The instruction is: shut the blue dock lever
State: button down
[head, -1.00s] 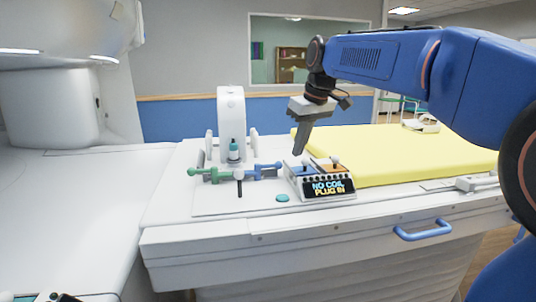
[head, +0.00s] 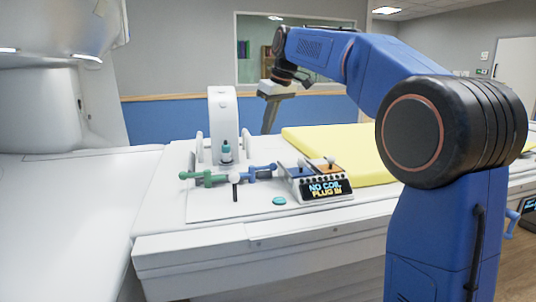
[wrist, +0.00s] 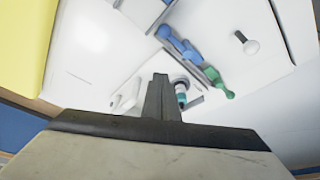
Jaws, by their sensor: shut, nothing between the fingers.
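The blue dock lever (head: 261,171) lies on the white dock plate, to the right of the green lever (head: 204,178), in the head view. In the wrist view the blue lever (wrist: 178,44) lies beyond my fingertips, end to end with the green lever (wrist: 218,82). My gripper (head: 267,131) is shut and empty, pointing down, and appears above and behind the blue lever in the head view. Its closed fingers (wrist: 160,80) also show in the wrist view, apart from both levers. The exact height above the plate is hard to tell.
A control box (head: 318,181) reading "NO COIL PLUG IN" stands right of the blue lever. A white arch (head: 223,112) with a teal-banded plug (head: 226,152) rises behind the levers. A yellow mattress (head: 350,146) lies right.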

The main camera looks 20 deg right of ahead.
jog(key=x, duration=0.9)
jog(key=shift+f, duration=0.25)
jog(key=s, duration=0.1)
jog(key=s+d+f, duration=0.1)
jog(key=shift+s+d, duration=0.3)
jog(key=shift+d, duration=0.05)
jog(key=shift+s+d+f, duration=0.1)
jog(key=shift+s+d, duration=0.05)
jog(key=shift+s, duration=0.1)
